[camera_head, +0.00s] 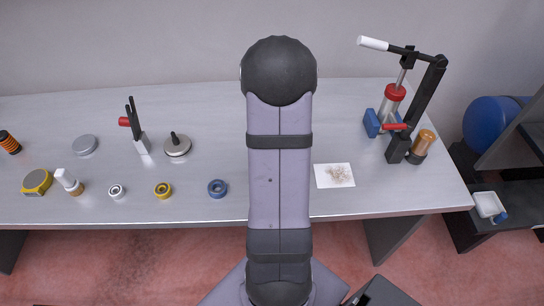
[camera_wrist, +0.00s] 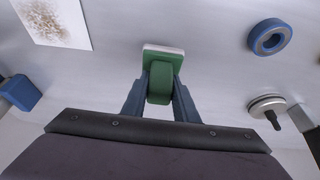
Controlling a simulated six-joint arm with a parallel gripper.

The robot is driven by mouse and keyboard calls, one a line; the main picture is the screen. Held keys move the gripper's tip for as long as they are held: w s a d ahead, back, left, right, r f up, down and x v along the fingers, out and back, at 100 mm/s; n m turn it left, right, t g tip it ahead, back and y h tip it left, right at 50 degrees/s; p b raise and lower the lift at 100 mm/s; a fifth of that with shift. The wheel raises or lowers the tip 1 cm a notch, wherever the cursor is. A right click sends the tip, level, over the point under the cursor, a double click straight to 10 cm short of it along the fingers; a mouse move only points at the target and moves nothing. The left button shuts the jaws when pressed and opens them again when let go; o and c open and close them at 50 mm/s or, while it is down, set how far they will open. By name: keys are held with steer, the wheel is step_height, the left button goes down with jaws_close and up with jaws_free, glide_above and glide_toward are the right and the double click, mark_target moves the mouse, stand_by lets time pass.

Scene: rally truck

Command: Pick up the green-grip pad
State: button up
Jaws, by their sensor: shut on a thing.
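The green-grip pad (camera_wrist: 163,58) shows in the wrist view, with a green block grip on a green plate and a pale layer along its far edge. My gripper (camera_wrist: 160,88) is shut on the green grip, with one blue-grey finger on each side. I cannot tell whether the pad touches the table or is slightly above it. In the head view my arm hides both the pad and the gripper.
On the table (camera_head: 110,208), a white card with brown specks (camera_head: 336,186) lies right of my arm, near a press stand (camera_head: 420,105). A blue ring (camera_head: 217,188), a yellow ring (camera_head: 163,190) and a stemmed disc (camera_head: 177,148) lie left. Bare table lies between them.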

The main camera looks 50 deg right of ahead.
steer(key=shift+r+b, duration=0.45)
steer(key=shift+r, duration=2.75)
steer(key=o, duration=0.5)
jaws_close()
steer(key=w+a+n+y, duration=0.1)
steer(key=w+a+n, duration=0.2)
steer(key=w+a, duration=0.55)
steer(key=a+f+n+y, duration=0.1)
steer(key=a+f+n, duration=0.1)
steer(key=a, duration=0.9)
steer(key=s+a+f+n+t+y, duration=0.1)
steer(key=a+n, duration=0.3)
steer(key=a, duration=0.7)
steer(key=shift+s+a+f, duration=0.15)
steer(key=shift+a+f, duration=0.15)
steer(key=shift+f, duration=0.45)
